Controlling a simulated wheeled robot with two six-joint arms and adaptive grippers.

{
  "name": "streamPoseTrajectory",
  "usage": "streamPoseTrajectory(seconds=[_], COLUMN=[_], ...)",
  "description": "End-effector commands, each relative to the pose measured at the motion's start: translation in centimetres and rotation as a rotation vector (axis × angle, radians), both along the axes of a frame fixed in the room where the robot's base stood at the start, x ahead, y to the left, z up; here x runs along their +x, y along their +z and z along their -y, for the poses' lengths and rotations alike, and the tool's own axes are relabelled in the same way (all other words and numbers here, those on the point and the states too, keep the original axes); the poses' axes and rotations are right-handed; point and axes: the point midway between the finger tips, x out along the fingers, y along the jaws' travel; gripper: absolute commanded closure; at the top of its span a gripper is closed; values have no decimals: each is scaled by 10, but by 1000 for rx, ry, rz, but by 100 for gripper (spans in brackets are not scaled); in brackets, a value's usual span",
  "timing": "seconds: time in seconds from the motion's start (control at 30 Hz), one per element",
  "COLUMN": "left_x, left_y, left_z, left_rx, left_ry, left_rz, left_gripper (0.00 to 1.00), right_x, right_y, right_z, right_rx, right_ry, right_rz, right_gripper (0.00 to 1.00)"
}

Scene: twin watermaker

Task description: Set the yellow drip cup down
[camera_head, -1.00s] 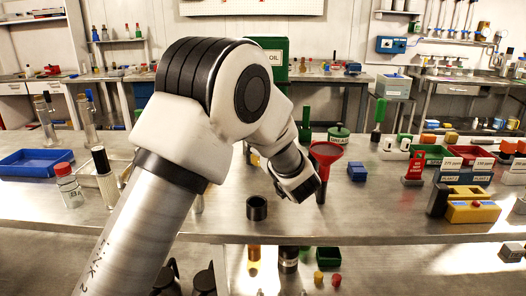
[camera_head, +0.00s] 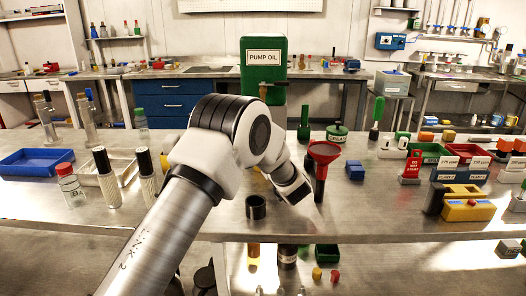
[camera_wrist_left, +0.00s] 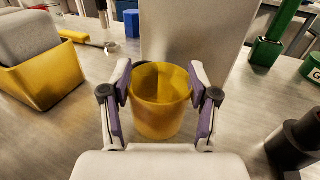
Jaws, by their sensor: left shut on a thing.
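In the left wrist view, the yellow drip cup (camera_wrist_left: 160,105) stands upright with its open mouth up. My left gripper (camera_wrist_left: 160,78) is shut on it, one purple-padded finger on each side. The cup is close over the grey metal bench; I cannot tell whether its base touches. In the head view, my left arm reaches over the bench and its bulk hides the gripper and most or all of the cup. My right gripper is in neither view.
A black open cylinder (camera_head: 256,207) and a red funnel (camera_head: 323,152) stand near the arm. In the wrist view, a yellow bin (camera_wrist_left: 45,80) is left, a grey panel (camera_wrist_left: 190,35) behind the cup, and a dark cylinder (camera_wrist_left: 293,145) right. Bare bench lies around the cup.

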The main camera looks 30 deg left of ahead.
Motion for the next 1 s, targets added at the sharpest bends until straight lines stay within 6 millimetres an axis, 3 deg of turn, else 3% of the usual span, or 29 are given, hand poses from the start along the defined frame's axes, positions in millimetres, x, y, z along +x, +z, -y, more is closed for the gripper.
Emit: streamPoseTrajectory(seconds=[0.2,0.23,0.27,0.3,0.7,1.0], left_x=[0,0,0,0,-1,-43], left_y=[-4,-3,-3,-3,2,1], left_z=[0,0,0,0,3,62], left_rx=[0,0,0,0,1,4], left_ry=[0,0,0,0,-1,-4], left_rz=[0,0,0,0,-1,-1], left_gripper=[80,29,19,15,15,15], right_x=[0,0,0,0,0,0], right_y=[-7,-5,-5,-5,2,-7], right_z=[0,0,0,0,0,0], right_rx=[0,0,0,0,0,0], right_ry=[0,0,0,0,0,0], right_rz=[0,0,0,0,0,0], right_gripper=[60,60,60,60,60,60])
